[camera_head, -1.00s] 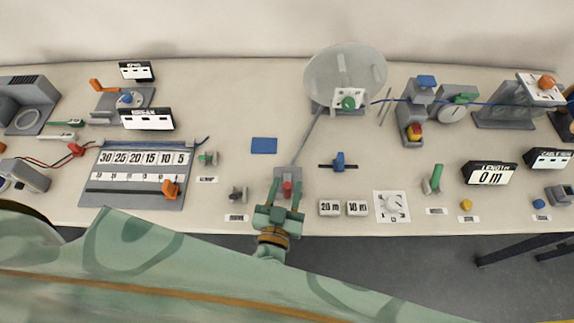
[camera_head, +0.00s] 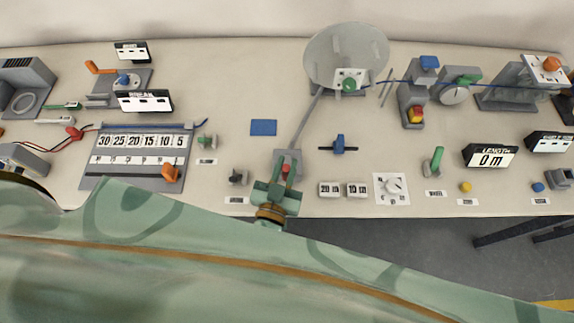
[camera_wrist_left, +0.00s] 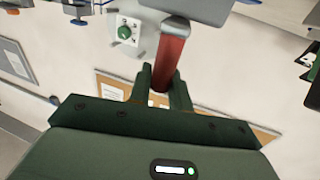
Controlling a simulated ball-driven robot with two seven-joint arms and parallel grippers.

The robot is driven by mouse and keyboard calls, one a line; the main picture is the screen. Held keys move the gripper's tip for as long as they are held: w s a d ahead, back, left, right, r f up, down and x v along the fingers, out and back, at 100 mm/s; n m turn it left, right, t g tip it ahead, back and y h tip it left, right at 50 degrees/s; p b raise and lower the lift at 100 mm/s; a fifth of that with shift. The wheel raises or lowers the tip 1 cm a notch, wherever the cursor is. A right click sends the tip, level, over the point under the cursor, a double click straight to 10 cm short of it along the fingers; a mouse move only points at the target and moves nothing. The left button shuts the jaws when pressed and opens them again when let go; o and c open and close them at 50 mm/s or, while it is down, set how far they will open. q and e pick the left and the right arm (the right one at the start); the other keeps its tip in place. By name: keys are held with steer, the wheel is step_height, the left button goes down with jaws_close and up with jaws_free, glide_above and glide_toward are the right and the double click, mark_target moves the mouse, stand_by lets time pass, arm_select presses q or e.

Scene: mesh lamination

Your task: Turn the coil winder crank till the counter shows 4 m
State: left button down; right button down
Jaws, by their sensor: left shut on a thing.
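The coil winder has a large pale see-through disc (camera_head: 346,45) at the back. A thin grey crank arm (camera_head: 305,122) runs from it towards the front edge, ending at a grey block with a red handle (camera_head: 286,168). My left gripper (camera_head: 281,184) is shut on this handle; the left wrist view shows the red handle (camera_wrist_left: 172,58) between the fingers (camera_wrist_left: 163,88). The fingers partly hide the handle. The length counter (camera_head: 490,156), a black and white sign at the right, reads 0 m. My right gripper is not in view.
A blue clamp-like piece (camera_head: 339,145) and a blue pad (camera_head: 264,127) flank the crank arm. Number blocks (camera_head: 330,189) and a white dial plate (camera_head: 391,187) lie right of my gripper. A numbered board (camera_head: 135,150) lies left. A green handle (camera_head: 434,160) stands right.

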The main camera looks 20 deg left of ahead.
arm_select(q)
steer(key=a+m+g+h, duration=0.1)
steer(key=m+h, duration=0.1)
steer(key=h, duration=0.1)
steer(key=a+m+g+h, duration=0.1)
steer(key=m+h, duration=0.2)
steer(key=h, duration=0.1)
steer(key=a+m+g+h, duration=0.1)
steer(key=m+h, duration=0.1)
steer(key=h, duration=0.1)
steer(key=shift+w+a+f+h, duration=0.15)
steer(key=shift+w+a+h, duration=0.1)
steer(key=shift+h, duration=0.15)
steer(key=shift+w+a+m+g+h+b, duration=0.1)
steer(key=shift+a+m+g+h+b, duration=0.1)
steer(key=shift+m+g+h, duration=0.2)
steer(key=shift+a+m+g+h+b, duration=0.1)
steer(key=shift+m+g+h+b, duration=0.1)
steer(key=shift+m+g+h, duration=0.2)
steer(key=c, duration=1.3)
jaws_free()
steer(key=shift+d, duration=0.1)
steer(key=shift+c, duration=0.2)
steer(key=b+v, duration=0.1)
steer(key=v, duration=1.5)
steer(key=shift+a, duration=0.25)
